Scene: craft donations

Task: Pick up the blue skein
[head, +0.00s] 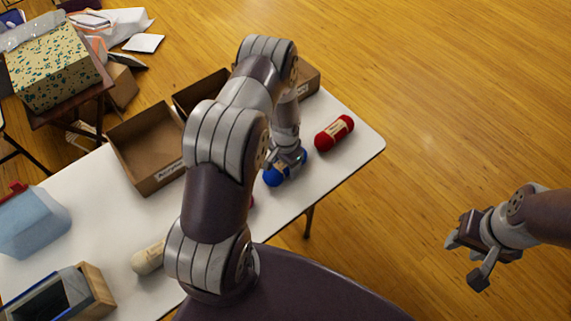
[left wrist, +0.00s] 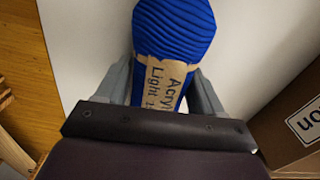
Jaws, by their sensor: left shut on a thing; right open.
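The blue skein (head: 273,177) is at the table's front edge area in the head view, partly hidden by my left gripper (head: 287,160). In the left wrist view the blue skein (left wrist: 176,35) has a tan paper label reading "Acryl… Light" and lies between the fingers of my left gripper (left wrist: 165,95). That gripper is shut on the skein from above. I cannot tell whether the skein touches the table. My right gripper (head: 466,252) is open and empty over the floor at the right.
A red skein (head: 334,133) lies right of the blue one on the white table (head: 365,135). Open cardboard boxes (head: 150,145) stand along the back. A cream skein (head: 148,257), a light-blue bin (head: 35,220) and a wooden-sided box (head: 97,290) are at the left.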

